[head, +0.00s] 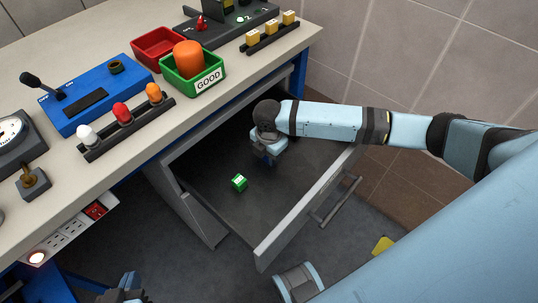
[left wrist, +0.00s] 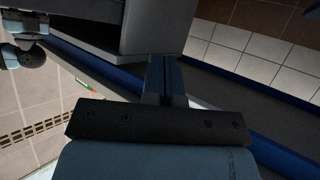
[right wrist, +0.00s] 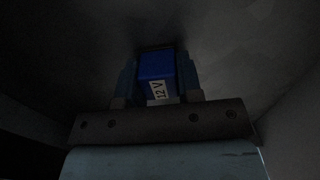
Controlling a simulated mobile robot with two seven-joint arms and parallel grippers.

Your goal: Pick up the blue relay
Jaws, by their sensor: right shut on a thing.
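The blue relay (right wrist: 157,68), a small box with a white "12 V" label, sits between the two fingers of my right gripper (right wrist: 158,82) in the right wrist view. The right gripper is shut on it. In the head view my right gripper (head: 266,157) points down inside the open drawer (head: 215,200), and the relay is largely hidden there. I cannot tell whether it touches the drawer floor. My left gripper (left wrist: 166,78) has its fingers together, empty, in the left wrist view.
A small green cube (head: 239,182) lies in the drawer, left of the right gripper. The drawer's front panel (head: 300,215) and side walls surround the gripper. On the bench above stand a green "GOOD" bin (head: 193,85) with an orange cylinder, a red bin (head: 158,50) and a blue panel (head: 95,95).

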